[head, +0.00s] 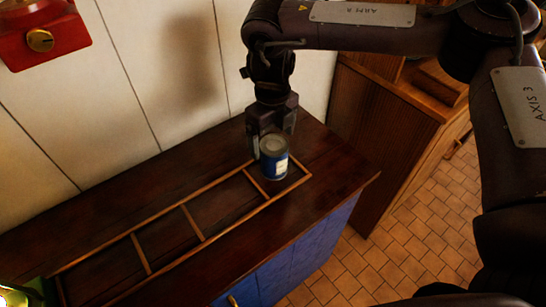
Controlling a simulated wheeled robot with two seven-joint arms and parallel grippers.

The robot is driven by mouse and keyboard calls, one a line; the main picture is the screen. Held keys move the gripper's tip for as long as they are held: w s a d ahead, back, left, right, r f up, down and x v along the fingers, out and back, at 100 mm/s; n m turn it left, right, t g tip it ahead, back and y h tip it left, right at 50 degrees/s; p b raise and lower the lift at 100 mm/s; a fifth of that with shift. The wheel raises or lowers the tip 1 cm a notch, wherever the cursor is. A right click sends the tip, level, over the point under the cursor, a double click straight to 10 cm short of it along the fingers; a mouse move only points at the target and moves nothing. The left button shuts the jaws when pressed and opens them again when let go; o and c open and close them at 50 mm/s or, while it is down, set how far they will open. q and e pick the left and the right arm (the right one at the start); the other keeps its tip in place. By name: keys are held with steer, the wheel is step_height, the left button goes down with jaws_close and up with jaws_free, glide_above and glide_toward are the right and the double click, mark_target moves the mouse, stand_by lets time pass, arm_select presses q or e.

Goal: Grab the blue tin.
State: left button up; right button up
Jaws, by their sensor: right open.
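The blue tin (274,165) has a pale grey top and a light label. It stands upright in the right end compartment of a low wooden divider frame (204,239) on the dark counter. My right gripper (270,142) points down at the tin from behind and above. Its jaws are open, with one finger showing just left of the tin's upper part. The other finger is partly hidden, and I cannot tell whether either touches the tin. My left gripper is not in view.
The dark wooden counter (110,206) has blue fronts below and a pale panelled wall behind. The other compartments that show look empty. A green shiny object (36,288) is cut off at the lower left. A red box (42,38) with a brass knob hangs upper left. Wooden cabinetry (385,125) stands at right.

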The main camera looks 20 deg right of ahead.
step_height(320, 180, down, 2)
steer(key=shift+d, duration=0.1)
step_height(320, 180, down, 4)
steer(key=shift+d+r+p, duration=0.1)
steer(key=shift+r+p, duration=0.05)
steer(key=shift+p, duration=0.5)
steer(key=shift+s+f, duration=0.1)
steer(key=shift+f, duration=0.3)
steer(key=c, duration=1.3)
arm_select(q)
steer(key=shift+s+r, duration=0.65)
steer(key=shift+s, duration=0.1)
arm_select(e)
steer(key=shift+c, duration=0.3)
steer(key=shift+r, duration=0.2)
